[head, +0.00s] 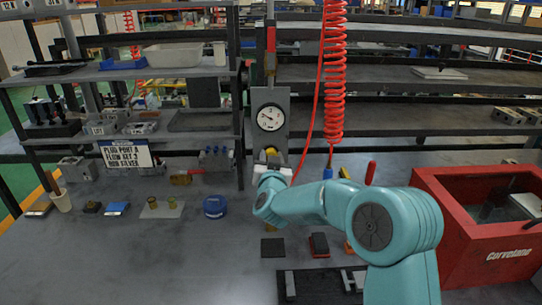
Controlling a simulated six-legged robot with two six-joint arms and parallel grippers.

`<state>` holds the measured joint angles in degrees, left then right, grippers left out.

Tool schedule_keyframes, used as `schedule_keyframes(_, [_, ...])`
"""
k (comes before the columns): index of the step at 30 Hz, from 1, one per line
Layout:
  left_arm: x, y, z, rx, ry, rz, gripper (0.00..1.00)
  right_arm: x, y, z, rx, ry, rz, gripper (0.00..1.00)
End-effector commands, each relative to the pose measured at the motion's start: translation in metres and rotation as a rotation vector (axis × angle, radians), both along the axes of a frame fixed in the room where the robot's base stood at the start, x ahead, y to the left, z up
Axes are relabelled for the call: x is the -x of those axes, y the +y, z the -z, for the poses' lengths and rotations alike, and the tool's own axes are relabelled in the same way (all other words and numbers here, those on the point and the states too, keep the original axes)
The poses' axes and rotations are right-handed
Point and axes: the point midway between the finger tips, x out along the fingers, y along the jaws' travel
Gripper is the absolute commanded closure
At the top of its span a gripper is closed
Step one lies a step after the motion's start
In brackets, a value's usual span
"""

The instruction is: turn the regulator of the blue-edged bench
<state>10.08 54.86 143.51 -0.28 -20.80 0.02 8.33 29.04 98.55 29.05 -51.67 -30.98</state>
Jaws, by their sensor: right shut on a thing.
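A grey upright panel (283,98) at the back of the bench (190,262) carries a round white gauge (270,118). Below the gauge is the regulator with a yellow knob (271,152). My right gripper (270,168), at the end of the teal arm, is at the regulator and shut on its knob. No blue edge on the bench shows clearly. My left gripper is not in view.
A red coiled hose (334,75) hangs just right of the gauge. A red Corvelane bin (478,240) stands at the right. A sign (126,154), a blue round part (214,206) and several small parts are at the left. The front left bench top is clear.

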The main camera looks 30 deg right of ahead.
Motion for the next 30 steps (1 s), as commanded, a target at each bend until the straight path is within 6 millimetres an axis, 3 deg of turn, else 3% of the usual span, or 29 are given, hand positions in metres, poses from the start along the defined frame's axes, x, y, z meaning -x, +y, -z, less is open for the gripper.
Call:
schedule_keyframes(12, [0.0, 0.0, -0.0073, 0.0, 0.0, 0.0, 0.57, 0.0001, -0.0001, 0.0, 0.126, 0.078, 0.0, 0.92])
schedule_keyframes(26, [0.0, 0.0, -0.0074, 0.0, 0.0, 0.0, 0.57, 0.0001, -0.0001, 0.0005, 0.135, 0.084, 0.0, 0.92])
schedule_keyframes(27, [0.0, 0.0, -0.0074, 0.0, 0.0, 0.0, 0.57, 0.0001, -0.0001, 0.0005, 0.135, 0.084, 0.0, 0.58])
schedule_keyframes(29, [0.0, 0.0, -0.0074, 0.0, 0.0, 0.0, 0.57, 0.0001, -0.0001, 0.0005, 0.135, 0.084, 0.0, 0.39])
schedule_keyframes(30, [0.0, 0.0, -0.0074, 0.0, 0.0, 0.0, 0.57, 0.0001, -0.0001, 0.0005, 0.135, 0.084, 0.0, 0.36])
